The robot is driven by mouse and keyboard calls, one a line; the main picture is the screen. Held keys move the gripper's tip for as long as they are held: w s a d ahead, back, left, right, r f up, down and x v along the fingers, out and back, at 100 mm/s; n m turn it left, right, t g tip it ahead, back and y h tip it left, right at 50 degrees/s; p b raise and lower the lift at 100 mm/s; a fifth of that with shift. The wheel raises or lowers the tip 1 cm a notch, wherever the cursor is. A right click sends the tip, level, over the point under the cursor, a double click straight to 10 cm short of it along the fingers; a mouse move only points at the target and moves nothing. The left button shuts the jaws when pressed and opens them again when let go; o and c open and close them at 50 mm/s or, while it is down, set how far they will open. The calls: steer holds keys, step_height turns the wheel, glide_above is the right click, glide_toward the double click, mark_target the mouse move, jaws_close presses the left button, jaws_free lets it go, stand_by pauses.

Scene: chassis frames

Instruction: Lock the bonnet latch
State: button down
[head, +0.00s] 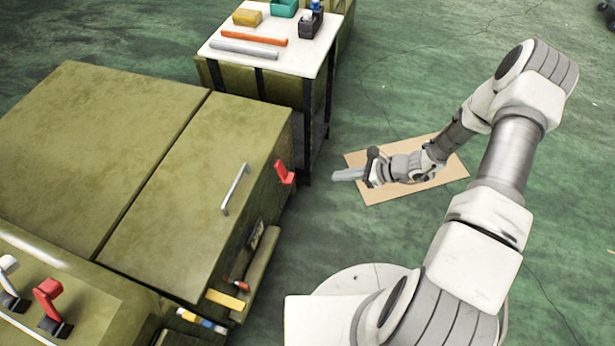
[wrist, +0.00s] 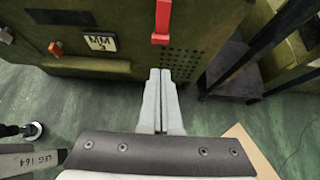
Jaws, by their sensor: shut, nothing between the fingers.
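The bonnet (head: 196,196) is an olive-green panel with a grey bar handle (head: 235,189), and it lies flat on the chassis. A red latch (head: 285,172) sits at its front edge, near the far right corner. In the wrist view the red latch (wrist: 162,20) hangs on the green front face, straight ahead of the fingertips. My gripper (head: 338,175) points left toward the latch, with a clear gap between them in the head view. Its two grey fingers (wrist: 160,75) are together and hold nothing.
A white-topped table (head: 270,60) with dark legs stands behind the bonnet corner, close to the latch. Red and white levers (head: 47,292) stand on the near panel. A cardboard sheet (head: 408,168) lies on the floor under my gripper. Open green floor lies to the right.

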steer(key=b, duration=0.3)
glide_toward(294, 179)
steer(key=x, duration=0.5)
steer(key=shift+b+x, duration=0.3)
steer(key=shift+x, duration=0.45)
steer(key=a+f+b, duration=0.1)
steer(key=a+f+y+b, duration=0.1)
steer(key=b, duration=0.1)
steer(key=shift+w+f, duration=0.35)
